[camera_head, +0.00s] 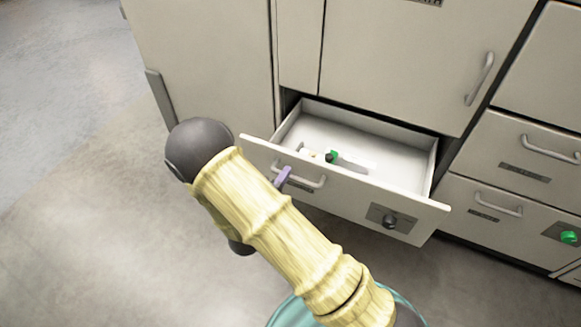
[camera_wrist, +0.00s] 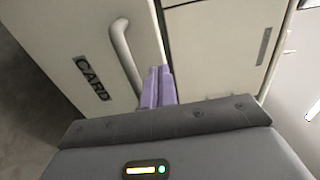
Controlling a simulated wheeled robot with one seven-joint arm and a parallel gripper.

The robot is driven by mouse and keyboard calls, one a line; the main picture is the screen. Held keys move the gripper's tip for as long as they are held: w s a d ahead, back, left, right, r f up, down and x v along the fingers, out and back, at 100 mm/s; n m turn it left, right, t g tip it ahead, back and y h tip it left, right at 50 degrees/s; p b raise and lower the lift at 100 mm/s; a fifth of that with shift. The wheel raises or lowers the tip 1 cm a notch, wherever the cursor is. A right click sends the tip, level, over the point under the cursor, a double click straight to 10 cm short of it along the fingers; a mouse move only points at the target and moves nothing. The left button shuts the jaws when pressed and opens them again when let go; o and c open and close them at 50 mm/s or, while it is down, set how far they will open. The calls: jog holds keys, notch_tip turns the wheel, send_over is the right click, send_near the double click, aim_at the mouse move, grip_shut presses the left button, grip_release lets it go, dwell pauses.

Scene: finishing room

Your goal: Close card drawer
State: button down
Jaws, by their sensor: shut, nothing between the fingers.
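The card drawer (camera_head: 345,196) stands pulled out of the cabinet in the head view, its white interior showing. Its front has a bar handle (camera_head: 312,184) and a dark knob on a plate (camera_head: 389,220). In the wrist view a front with a bar handle (camera_wrist: 125,57) bears the label CARD (camera_wrist: 90,80). My gripper (camera_head: 283,177) has its purple fingers together beside the handle at the drawer front; they also show in the wrist view (camera_wrist: 158,88). I cannot tell whether they touch the front.
A small green-knobbed item (camera_head: 333,156) and pale bits lie inside the drawer. A cabinet door (camera_head: 410,50) is above it. More shut drawers (camera_head: 515,165) stand at the right, one with a green knob (camera_head: 568,236). The grey floor (camera_head: 80,220) at the left is clear.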

aim_at(295, 158)
jog(key=x, duration=0.4)
jog(key=shift+b, duration=0.35)
jog(key=shift+w, duration=0.15)
